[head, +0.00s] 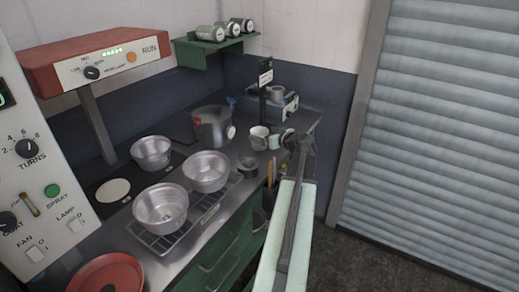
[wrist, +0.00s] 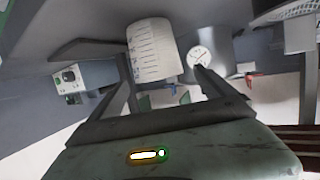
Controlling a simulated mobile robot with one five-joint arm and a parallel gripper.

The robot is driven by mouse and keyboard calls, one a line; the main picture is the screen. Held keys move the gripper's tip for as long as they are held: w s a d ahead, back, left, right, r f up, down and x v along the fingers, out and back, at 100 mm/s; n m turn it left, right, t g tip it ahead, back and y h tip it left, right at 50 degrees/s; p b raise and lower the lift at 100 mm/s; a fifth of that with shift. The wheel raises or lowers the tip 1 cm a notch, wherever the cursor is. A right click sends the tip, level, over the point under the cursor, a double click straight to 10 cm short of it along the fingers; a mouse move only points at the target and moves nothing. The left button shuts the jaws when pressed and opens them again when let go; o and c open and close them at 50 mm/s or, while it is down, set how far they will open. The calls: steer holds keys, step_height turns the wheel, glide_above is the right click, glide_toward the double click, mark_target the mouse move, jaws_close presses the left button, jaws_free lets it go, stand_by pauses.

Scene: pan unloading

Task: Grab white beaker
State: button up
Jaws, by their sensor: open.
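The white beaker (head: 258,138) stands on the metal counter, just left of my gripper (head: 273,141) in the head view. In the wrist view the beaker (wrist: 153,50) shows dark graduation marks and appears between the two fingers of my gripper (wrist: 162,72), nearer the left one. The fingers are apart and the jaws are open. I cannot tell whether either finger touches the beaker. The beaker's far side is hidden.
A large metal pot (head: 212,130) with a dial stands behind and left of the beaker. A dark small container (head: 247,168) sits in front. Metal pans (head: 160,207) stand on a rack at left. A grey device (head: 283,105) is at the back.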

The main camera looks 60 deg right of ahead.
mark_target(255, 131)
steer(key=shift+b+x, duration=0.4)
steer(key=shift+x, duration=0.9)
steer(key=x, duration=0.1)
steer(key=b+x, duration=0.1)
steer(key=x, duration=0.1)
steer(key=b+x, duration=0.1)
steer(key=x, duration=0.1)
steer(key=shift+s+d+f, duration=0.1)
steer(key=shift+d+f, duration=0.1)
steer(key=shift+f, duration=0.15)
steer(key=shift+r, duration=0.1)
steer(key=c, duration=1.4)
step_height(255, 131, up, 10)
steer(key=p, duration=1)
steer(key=shift+a, duration=0.1)
